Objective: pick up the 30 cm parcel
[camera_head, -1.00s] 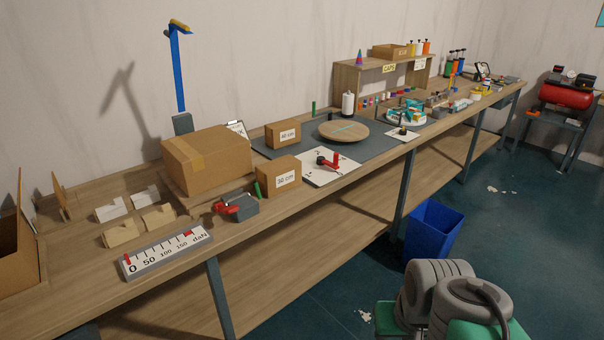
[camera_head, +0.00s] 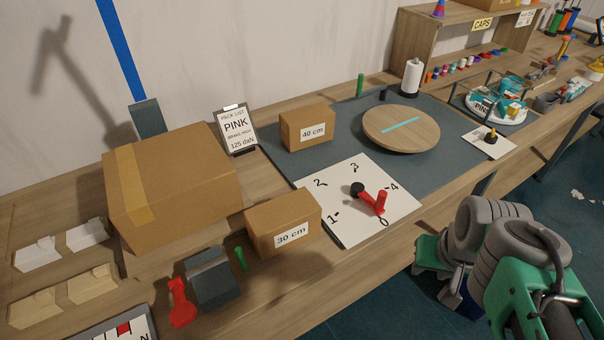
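The 30 cm parcel (camera_head: 270,214) is a small brown cardboard box with a white label reading "30 cm". It sits on the wooden bench near the front edge, left of the white numbered dial board. A similar box, the 40 cm parcel (camera_head: 302,122), stands behind it on the dark mat. My arm's grey and green links show at the lower right, over the floor in front of the bench and well apart from the parcel. My gripper's fingers cannot be seen.
A large taped carton (camera_head: 190,190) stands left of the parcel. A grey block with a red lever (camera_head: 180,304) and a green peg (camera_head: 241,259) are close at its front left. The dial board (camera_head: 345,225) with a red pointer lies right. A round turntable (camera_head: 390,135) is farther back.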

